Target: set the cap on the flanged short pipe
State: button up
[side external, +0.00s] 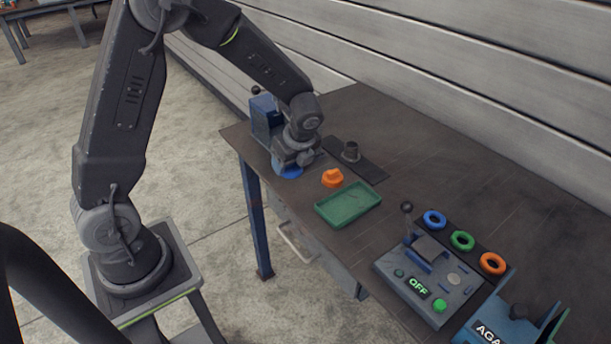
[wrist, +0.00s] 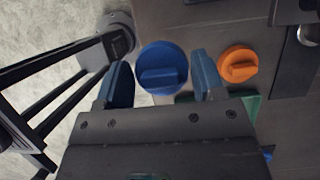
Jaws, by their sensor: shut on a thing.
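A round blue cap (side external: 291,172) with a raised grip bar is at my gripper (side external: 289,163), near the table's left front edge. In the wrist view the blue cap (wrist: 160,62) lies between the two fingers of my gripper (wrist: 161,75), which is shut on it.
A shallow green tray (side external: 348,206) lies empty at the front edge. A blue fixture (side external: 264,116) stands behind my gripper. A control box (side external: 428,280) and blue, green and orange rings (side external: 462,240) are farther right. The table's back right is clear.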

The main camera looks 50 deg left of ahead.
jog(key=s+a+r, duration=0.4)
jog(key=a+r, duration=0.2)
jog(key=r, duration=0.3)
jog(key=shift+s, duration=0.2)
jog(key=shift+a, duration=0.1)
jog(key=w+a+f, duration=0.1)
jog(key=w+f, duration=0.1)
jog(key=w, duration=0.2)
jog(key=w+a+f, duration=0.1)
jog(key=w+a, duration=0.1)
jog(key=w, duration=0.3)
jog(key=w+a+f, duration=0.2)
jog(key=w, duration=0.3)
jog(key=shift+w+a+f, duration=0.1)
jog(key=shift+a+f, duration=0.15)
jog(key=shift+f, duration=0.05)
jog(key=shift+f, duration=0.1)
dwell(0.5)
